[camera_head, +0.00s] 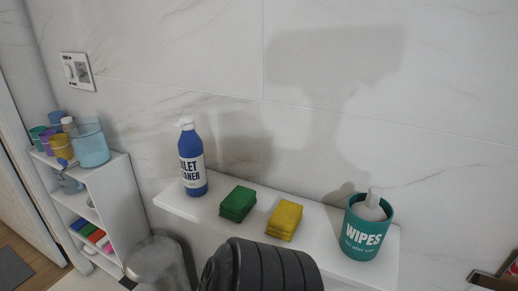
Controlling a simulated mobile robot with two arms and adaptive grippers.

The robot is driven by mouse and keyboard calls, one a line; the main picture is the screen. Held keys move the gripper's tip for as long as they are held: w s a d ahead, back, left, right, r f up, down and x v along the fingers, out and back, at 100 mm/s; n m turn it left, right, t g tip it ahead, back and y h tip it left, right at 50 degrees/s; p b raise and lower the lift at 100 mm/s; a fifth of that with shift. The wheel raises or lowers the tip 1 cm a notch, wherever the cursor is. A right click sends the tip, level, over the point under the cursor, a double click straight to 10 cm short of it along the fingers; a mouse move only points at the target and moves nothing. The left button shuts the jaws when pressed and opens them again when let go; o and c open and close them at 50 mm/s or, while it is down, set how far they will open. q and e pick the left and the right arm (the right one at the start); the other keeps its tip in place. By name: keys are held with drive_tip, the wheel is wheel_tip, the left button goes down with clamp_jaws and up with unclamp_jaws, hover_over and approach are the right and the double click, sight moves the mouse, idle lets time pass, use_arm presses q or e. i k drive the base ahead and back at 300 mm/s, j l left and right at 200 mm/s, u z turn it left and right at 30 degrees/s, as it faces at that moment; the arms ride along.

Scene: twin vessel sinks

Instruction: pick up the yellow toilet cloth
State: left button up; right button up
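The yellow toilet cloth (284,220) lies folded on a white ledge (230,226) against the wall. It sits a short gap to the right of a folded green cloth (238,203). Its top and front side show, and nothing covers it. No gripper fingers can be made out in the head view, so I cannot see where either gripper is relative to the cloth.
A blue toilet cleaner bottle (192,160) stands left on the ledge, and a teal wipes tub (367,229) stands right. A dark ribbed form (262,268) fills the bottom middle. A metal bin (157,263) and a white shelf unit (116,200) with cups are left.

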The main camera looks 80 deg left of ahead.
sight(285, 220)
drive_tip(key=u, duration=2.45)
drive_tip(key=z, duration=3.95)
drive_tip(key=u, duration=3.95)
